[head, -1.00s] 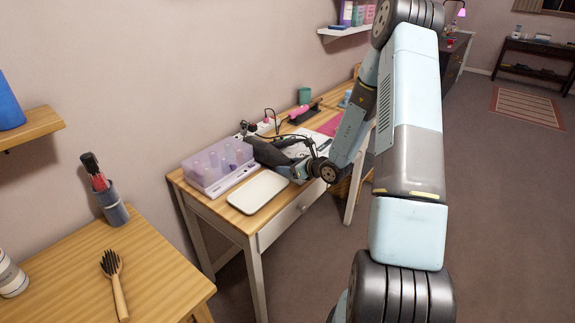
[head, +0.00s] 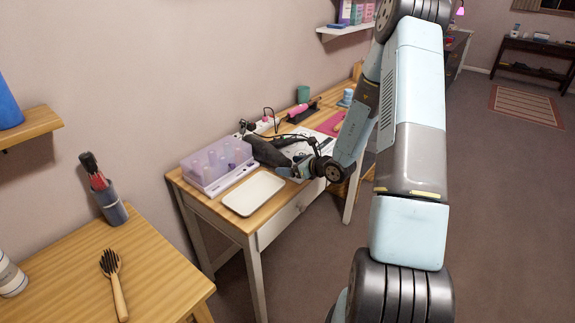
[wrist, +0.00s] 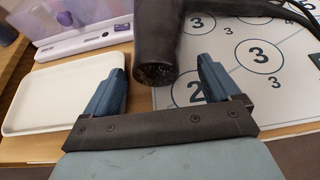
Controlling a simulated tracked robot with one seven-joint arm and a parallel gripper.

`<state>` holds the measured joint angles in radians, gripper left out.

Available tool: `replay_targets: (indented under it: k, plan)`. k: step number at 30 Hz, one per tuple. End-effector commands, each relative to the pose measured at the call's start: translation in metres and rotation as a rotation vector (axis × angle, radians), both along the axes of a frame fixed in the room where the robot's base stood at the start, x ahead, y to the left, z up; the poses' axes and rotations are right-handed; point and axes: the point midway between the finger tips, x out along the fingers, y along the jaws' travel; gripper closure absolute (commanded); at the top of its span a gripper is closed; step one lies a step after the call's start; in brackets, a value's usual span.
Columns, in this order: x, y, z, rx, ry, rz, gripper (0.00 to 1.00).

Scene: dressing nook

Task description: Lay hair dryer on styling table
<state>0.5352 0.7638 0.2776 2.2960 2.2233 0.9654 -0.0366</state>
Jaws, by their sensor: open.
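The hair dryer (head: 266,152) is dark grey to black and is at the styling table (head: 182,179), behind the white tray and right of the purple box. In the wrist view, a thick dark part of the hair dryer (wrist: 157,45) points down toward my gripper, its rounded end between the fingers. My gripper (wrist: 160,80) is open, with a blue finger on each side of that part and visible gaps to it. In the head view my gripper (head: 296,170) is low over the table, beside the dryer. I cannot tell exactly where the dryer touches the surface.
A white tray (wrist: 62,95) and a clear purple-lidded box (head: 215,162) are close on the left. A sheet with numbered circles (wrist: 250,60) lies under the dryer area; a dark cord crosses it. A pink tool (head: 302,112) and green cup (head: 303,94) are farther back.

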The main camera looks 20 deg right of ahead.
Motion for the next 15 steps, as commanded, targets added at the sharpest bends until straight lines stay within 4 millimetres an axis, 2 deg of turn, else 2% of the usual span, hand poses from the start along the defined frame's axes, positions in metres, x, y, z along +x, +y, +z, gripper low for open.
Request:
replay_targets:
  k: [9,15]
  plan:
    - [-0.049,-0.034,0.025,-0.001,0.001,-0.003,0.1]
    - [-0.074,-0.051,0.038,-0.002,0.0,-0.003,0.1]
